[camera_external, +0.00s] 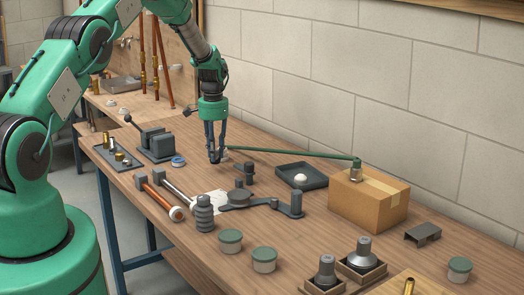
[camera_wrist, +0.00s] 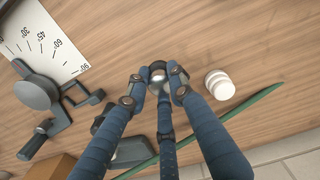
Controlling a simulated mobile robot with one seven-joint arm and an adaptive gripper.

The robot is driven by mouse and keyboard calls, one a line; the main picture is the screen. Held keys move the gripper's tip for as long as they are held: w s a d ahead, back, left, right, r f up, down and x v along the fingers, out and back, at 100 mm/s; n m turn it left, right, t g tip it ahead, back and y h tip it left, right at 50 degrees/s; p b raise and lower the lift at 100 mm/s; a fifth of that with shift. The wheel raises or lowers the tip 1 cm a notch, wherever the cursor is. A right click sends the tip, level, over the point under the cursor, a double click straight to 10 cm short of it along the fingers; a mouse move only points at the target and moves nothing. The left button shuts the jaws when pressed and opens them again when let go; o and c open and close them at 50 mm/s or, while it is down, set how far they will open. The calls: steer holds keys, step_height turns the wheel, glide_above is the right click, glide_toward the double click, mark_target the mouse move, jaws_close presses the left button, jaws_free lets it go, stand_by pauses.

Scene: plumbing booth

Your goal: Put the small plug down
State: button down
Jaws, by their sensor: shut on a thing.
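My gripper (camera_wrist: 159,76) is shut on a small, pale metallic round piece (camera_wrist: 158,72), which seems to be the small plug. In the wrist view the fingertips close around it and hide most of it. In the external view my gripper (camera_external: 216,160) points down, low over the workbench, and the plug is too small to make out. I cannot tell whether it touches the wood. A white ribbed cap (camera_wrist: 219,84) stands on the bench beside the fingers, apart from them.
A green rod (camera_external: 290,153) runs from beside my gripper to the cardboard box (camera_external: 365,203). A dark upright fitting (camera_external: 248,174), a bender (camera_external: 265,203) and a shallow dark tray (camera_external: 315,178) are close by. An angle sheet (camera_wrist: 42,40) lies flat. Bare wood surrounds the fingertips.

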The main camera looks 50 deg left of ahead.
steer(key=shift+f, duration=1.75)
steer(key=shift+f, duration=0.2)
steer(key=c, duration=1.5)
jaws_free()
steer(key=shift+r, duration=0.15)
step_height(320, 180, up, 12)
steer(key=shift+r, duration=0.1)
